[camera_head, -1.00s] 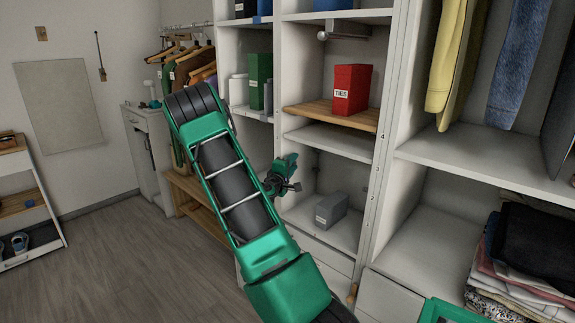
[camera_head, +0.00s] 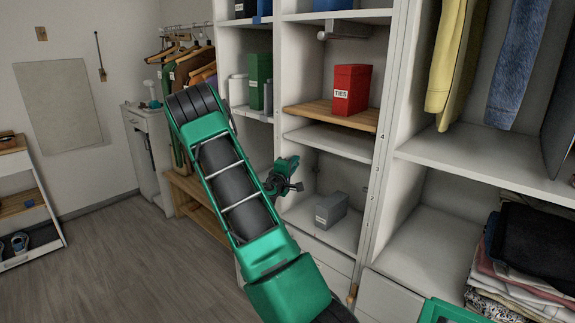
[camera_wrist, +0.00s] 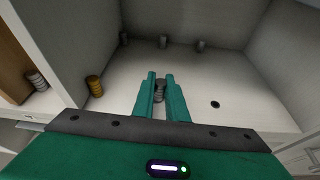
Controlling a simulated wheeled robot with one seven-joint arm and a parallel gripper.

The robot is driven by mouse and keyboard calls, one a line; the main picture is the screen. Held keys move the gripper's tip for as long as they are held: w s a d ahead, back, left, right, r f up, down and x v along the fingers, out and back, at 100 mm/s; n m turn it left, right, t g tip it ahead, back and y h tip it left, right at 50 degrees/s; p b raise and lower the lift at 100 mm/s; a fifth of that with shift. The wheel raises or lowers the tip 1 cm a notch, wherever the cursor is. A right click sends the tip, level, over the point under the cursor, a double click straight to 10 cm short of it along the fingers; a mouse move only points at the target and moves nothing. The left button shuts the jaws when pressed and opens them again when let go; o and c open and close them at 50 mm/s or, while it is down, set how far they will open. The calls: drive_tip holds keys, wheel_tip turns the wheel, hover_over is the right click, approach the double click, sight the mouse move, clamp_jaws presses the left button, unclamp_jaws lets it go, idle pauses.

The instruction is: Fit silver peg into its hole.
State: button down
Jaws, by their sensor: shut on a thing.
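My gripper (camera_wrist: 160,80) shows in the wrist view with its two teal fingers shut on a ribbed silver peg (camera_wrist: 159,92). The peg is between the fingers, and its lower end is partly hidden. A dark round hole (camera_wrist: 214,104) lies in the white cubby floor (camera_wrist: 235,85) to the right of the fingers, apart from the held peg. In the head view, my gripper (camera_head: 284,176) is at the mouth of a lower cubby; the peg cannot be made out there.
Several pegs stand nearby: a gold one (camera_wrist: 94,86), a silver one (camera_wrist: 38,81) at the left, and small grey ones (camera_wrist: 163,41) along the back. Cubby walls flank the gripper. In the head view, a grey box (camera_head: 331,209) and red TIES box (camera_head: 351,89) sit on shelves.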

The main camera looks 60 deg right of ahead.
drive_tip(key=shift+s+a+f, duration=0.1)
drive_tip(key=shift+s, duration=0.75)
drive_tip(key=shift+s+a+f, duration=0.1)
drive_tip(key=shift+s, duration=0.75)
